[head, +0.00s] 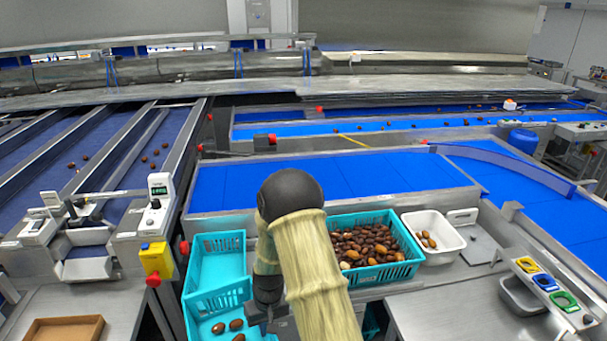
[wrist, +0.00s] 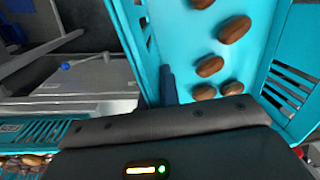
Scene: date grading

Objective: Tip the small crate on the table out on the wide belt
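A turquoise crate with a few brown dates (head: 190,318) stands at the lower left of centre in the head view. In the wrist view it fills the upper right, with several dates on its pale floor (wrist: 190,55). My gripper (head: 262,312) is at its right side wall. One dark finger (wrist: 168,86) shows just inside that wall, close against it. The other finger is hidden, so I cannot tell whether they close on the wall. The wide blue belt (head: 345,178) runs behind the crates and looks bare.
An empty-looking turquoise crate (head: 218,268) is just behind. A larger turquoise crate (head: 398,240) full of dates stands right of my arm. Beyond it are a white tub (head: 447,250) with a few dates and a metal table (head: 450,310). A scale and yellow button box (head: 155,258) stand left.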

